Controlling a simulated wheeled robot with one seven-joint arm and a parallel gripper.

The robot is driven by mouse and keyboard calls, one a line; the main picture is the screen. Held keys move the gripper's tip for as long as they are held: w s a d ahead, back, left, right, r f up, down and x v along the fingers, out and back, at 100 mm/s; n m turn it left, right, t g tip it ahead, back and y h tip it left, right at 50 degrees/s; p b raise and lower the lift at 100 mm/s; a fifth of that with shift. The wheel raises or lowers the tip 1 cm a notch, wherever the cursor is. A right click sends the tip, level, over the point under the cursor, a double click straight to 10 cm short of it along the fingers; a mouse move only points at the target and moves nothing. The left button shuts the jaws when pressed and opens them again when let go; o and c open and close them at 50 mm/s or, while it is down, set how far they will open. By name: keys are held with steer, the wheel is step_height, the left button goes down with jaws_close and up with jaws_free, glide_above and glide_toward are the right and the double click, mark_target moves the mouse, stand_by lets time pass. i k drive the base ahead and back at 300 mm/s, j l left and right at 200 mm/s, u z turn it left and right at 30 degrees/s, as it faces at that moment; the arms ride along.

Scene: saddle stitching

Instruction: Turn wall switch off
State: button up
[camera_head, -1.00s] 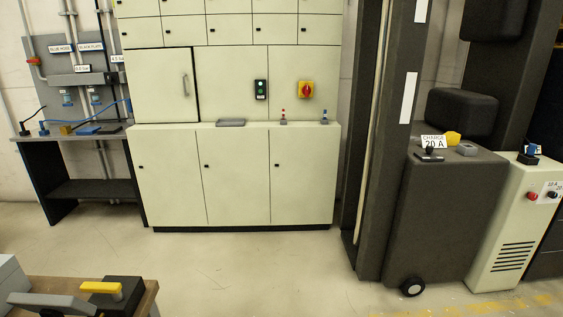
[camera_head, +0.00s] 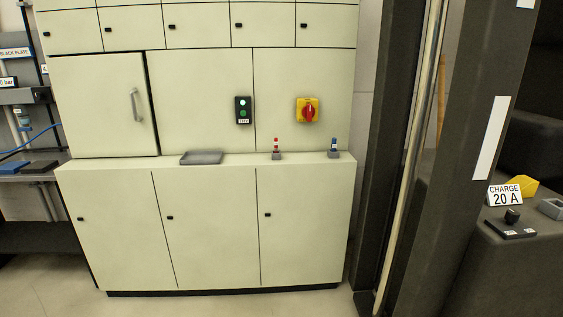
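A red rotary switch on a yellow plate (camera_head: 308,111) is fixed to the front of the upper cabinet, right of centre. Its red handle looks about upright. Left of it is a black switch box (camera_head: 243,110) with a lit whitish button above a green one and a small white label below. I cannot tell which of these two is the wall switch. My gripper is not in view.
A dark column (camera_head: 440,200) stands at right, near a "CHARGE 20 A" sign (camera_head: 504,195). Floor shows at lower left.

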mark_target(308, 111)
steer(key=i+l, duration=0.1)
steer(key=i, duration=0.65)
steer(key=i+l, duration=0.1)
steer(key=i, duration=0.65)
